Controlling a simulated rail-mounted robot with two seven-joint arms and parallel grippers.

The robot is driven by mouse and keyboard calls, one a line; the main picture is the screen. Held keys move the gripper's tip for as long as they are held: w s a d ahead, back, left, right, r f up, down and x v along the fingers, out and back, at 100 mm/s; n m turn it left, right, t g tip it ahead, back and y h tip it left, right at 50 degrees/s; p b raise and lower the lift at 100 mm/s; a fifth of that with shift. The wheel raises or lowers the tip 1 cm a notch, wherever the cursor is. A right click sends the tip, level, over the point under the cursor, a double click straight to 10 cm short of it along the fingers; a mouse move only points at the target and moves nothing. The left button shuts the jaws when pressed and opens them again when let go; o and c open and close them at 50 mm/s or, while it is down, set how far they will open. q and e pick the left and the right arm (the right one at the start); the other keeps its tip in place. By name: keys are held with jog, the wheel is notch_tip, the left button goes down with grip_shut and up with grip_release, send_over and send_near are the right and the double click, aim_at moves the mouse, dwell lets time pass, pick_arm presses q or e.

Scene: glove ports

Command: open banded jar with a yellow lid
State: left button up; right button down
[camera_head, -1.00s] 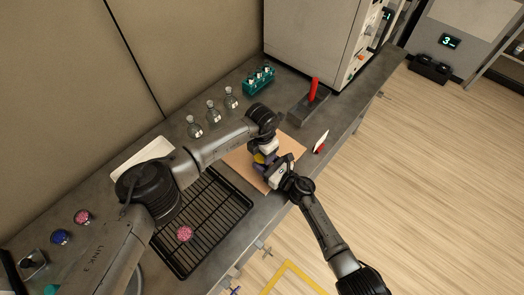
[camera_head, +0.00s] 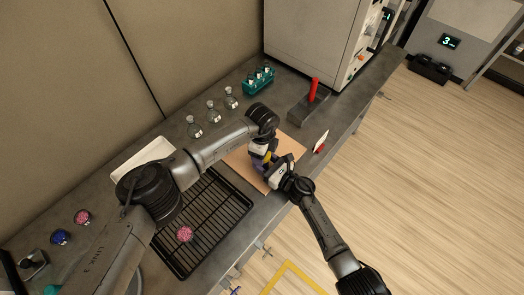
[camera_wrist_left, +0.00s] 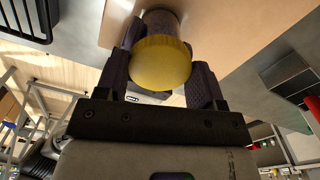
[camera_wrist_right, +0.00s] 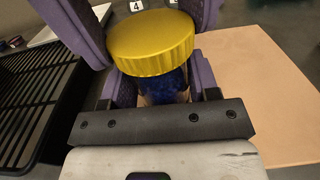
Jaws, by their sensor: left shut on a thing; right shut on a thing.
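The jar's round yellow lid (camera_wrist_right: 152,43) has a ribbed edge and sits above the jar's dark blue body (camera_wrist_right: 165,87) in the right wrist view. My left gripper (camera_head: 262,153) is shut on the lid, which also shows between its purple fingers in the left wrist view (camera_wrist_left: 162,64). My right gripper (camera_head: 275,174) is shut on the jar body below the lid. Fingers hide much of the body, and its band is not clear. I cannot tell whether the lid is loose. The jar is held over a tan mat (camera_head: 244,170).
A black wire rack (camera_head: 215,212) with a pink-topped item (camera_head: 184,233) lies left of the mat. Several glass flasks (camera_head: 212,111) and a teal rack (camera_head: 260,78) stand behind. A red-handled block (camera_head: 309,105) and a red-and-white tool (camera_head: 321,142) are to the right.

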pick_arm(q)
jog(key=shift+n, duration=0.5)
jog(key=shift+r, duration=0.4)
jog(key=shift+r, duration=0.7)
dwell(0.3)
jog(key=shift+r, duration=2.05)
pick_arm(e)
jog(key=shift+c, duration=1.4)
grip_release()
